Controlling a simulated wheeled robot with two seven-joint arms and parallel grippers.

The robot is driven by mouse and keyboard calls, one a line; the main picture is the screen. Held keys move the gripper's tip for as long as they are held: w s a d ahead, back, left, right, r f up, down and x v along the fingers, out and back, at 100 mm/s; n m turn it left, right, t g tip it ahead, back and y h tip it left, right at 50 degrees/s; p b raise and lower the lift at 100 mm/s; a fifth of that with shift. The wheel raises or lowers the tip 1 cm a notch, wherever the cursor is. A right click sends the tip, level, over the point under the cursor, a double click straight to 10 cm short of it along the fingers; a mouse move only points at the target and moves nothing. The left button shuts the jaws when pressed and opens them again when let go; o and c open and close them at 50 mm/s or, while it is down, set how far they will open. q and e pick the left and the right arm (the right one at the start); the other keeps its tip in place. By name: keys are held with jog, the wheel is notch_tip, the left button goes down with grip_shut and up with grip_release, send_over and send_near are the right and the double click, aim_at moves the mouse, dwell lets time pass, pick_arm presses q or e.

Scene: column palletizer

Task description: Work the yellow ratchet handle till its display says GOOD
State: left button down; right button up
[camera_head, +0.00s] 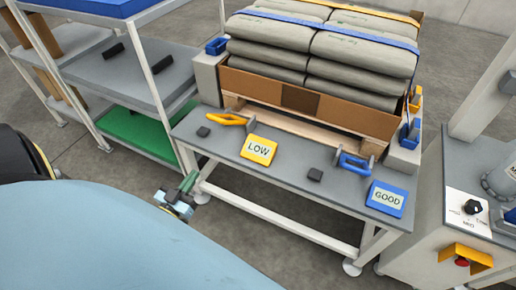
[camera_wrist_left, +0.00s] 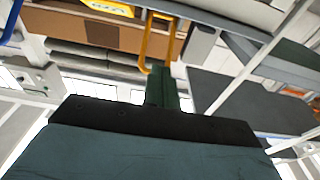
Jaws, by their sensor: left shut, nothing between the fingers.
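The yellow ratchet handle (camera_head: 226,119) lies near the left end of the grey bench. The yellow display (camera_head: 259,150) to its right reads LOW. My left gripper (camera_head: 189,181) is shut and empty, in front of and below the bench's left front edge, apart from the handle. In the left wrist view the yellow handle (camera_wrist_left: 147,42) stands just beyond the tips of my left gripper (camera_wrist_left: 164,72), and part of the yellow display (camera_wrist_left: 110,7) shows at the top edge. My right gripper is not in view.
On the grey bench (camera_head: 290,168) a blue handle (camera_head: 355,163) and a blue display (camera_head: 387,198) reading GOOD sit to the right. Small black blocks (camera_head: 315,174) lie on the bench. Strapped sacks (camera_head: 310,50) stand on a pallet behind. A shelf rack (camera_head: 118,75) stands left.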

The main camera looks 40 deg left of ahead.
pick_arm(q)
jog(key=w+d+r+m+g+h, duration=0.1)
jog(key=w+d+r+g+h, duration=0.15)
jog(key=d, duration=0.55)
jog(key=w+d+r+m+g+h, duration=0.1)
jog(key=w+d+g+h, duration=0.2)
jog(key=d, duration=0.6)
jog(key=s+d+r+m+g, duration=0.2)
jog(key=s+d+r+g, duration=0.3)
jog(key=r, duration=0.5)
jog(key=d, duration=0.2)
jog(key=shift+s+d+y, duration=0.35)
